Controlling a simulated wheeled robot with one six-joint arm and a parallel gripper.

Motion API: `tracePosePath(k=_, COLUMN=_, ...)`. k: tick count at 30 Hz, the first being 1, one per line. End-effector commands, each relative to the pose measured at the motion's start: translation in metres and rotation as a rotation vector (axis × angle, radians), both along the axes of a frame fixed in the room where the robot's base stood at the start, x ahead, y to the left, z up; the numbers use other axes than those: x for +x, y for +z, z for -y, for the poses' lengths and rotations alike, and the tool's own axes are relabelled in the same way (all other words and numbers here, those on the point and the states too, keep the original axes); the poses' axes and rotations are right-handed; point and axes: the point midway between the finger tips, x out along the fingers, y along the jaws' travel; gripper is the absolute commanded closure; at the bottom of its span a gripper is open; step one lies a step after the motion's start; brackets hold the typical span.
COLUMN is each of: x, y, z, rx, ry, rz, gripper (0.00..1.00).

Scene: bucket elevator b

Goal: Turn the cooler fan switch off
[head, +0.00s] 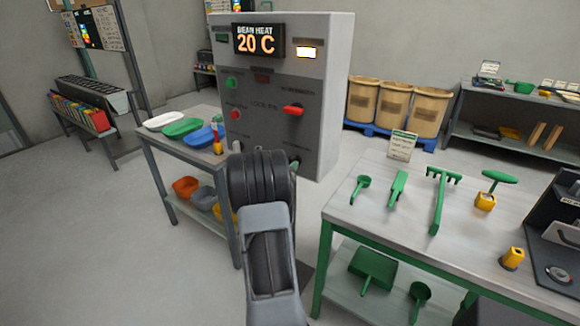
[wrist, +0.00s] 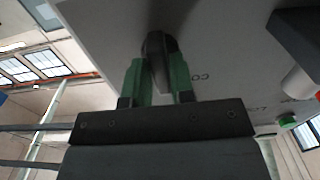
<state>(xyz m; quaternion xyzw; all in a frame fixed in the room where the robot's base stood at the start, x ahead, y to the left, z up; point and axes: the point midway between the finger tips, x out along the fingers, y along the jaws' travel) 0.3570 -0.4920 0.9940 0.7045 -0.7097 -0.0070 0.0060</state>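In the wrist view, a dark rounded knob (wrist: 158,43) sits on the panel's face. My gripper (wrist: 160,72) has its green fingers on both sides of the knob's narrow grip and appears shut on it. Lettering starting "CO" shows beside it; the rest is hidden or too faint.
A red lever (head: 293,110), a green button (head: 231,83) and a red button (head: 235,115) are on the same panel. In the wrist view, a green button (wrist: 288,120) is at right. A tool table (head: 400,230) stands to the right.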

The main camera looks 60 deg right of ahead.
Motion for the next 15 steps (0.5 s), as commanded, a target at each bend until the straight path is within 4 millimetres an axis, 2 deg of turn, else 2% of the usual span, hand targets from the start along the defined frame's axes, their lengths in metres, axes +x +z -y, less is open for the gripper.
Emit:
tracePosePath(k=1, x=0.0000, y=-0.0001, z=0.0000, rx=0.000, ry=0.000, rz=0.000, gripper=0.72)
tracePosePath(k=6, x=0.0000, y=0.0004, z=0.0001, rx=-0.001, ry=0.000, rz=0.002, gripper=0.57)
tracePosePath(k=15, x=0.0007, y=0.0008, z=-0.0038, rx=-0.001, ry=0.001, rz=0.003, gripper=0.57)
